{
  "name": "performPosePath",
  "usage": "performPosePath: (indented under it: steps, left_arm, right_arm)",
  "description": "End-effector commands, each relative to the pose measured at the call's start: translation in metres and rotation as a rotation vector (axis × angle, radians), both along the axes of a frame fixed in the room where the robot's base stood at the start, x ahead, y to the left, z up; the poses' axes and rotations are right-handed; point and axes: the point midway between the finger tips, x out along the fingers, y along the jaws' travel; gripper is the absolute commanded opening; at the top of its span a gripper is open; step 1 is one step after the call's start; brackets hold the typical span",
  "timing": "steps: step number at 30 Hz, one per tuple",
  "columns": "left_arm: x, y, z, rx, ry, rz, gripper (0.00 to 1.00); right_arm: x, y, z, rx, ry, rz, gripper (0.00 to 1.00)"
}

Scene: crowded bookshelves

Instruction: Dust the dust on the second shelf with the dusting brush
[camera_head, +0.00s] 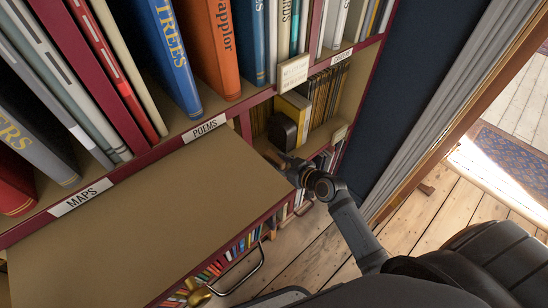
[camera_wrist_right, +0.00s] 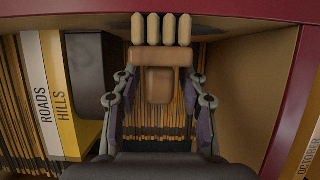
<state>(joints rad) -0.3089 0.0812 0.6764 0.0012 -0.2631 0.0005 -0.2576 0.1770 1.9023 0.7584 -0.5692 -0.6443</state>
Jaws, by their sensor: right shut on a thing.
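My right gripper (camera_head: 284,158) reaches into the right-hand lower shelf compartment; it also shows in the right wrist view (camera_wrist_right: 161,100). It is shut on the dusting brush, whose brown wooden head (camera_wrist_right: 160,57) and several pale bristle tufts (camera_wrist_right: 162,28) point away from my wrist. The brush handle (camera_wrist_right: 159,87) sits between the fingers. My left gripper is not in view.
A black bookend-like block (camera_head: 282,132) and yellow book (camera_head: 293,110) stand beside my right gripper. Thin brown books (camera_head: 327,90) fill the compartment's back. A wide tan board (camera_head: 140,225) juts out at left, labelled shelves of books above it. Wooden floor (camera_head: 420,210) lies at right.

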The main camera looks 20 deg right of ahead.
Motion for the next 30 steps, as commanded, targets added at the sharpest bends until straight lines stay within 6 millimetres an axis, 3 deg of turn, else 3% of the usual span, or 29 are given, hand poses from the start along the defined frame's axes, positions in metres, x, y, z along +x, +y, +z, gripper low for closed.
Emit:
performPosePath:
  steps: [6,11,21,30]
  left_arm:
    - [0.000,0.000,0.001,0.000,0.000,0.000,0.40]
    - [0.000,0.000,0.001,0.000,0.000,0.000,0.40]
    - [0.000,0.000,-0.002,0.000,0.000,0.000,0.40]
    - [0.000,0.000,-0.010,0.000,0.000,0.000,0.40]
  right_arm:
    - [-0.018,-0.007,-0.001,-0.001,0.001,0.000,0.15]
    - [-0.020,-0.008,-0.001,0.001,0.000,0.000,0.15]
    - [-0.013,-0.024,0.000,-0.001,0.000,0.000,0.15]
    - [0.005,-0.017,-0.001,0.004,-0.003,-0.001,0.15]
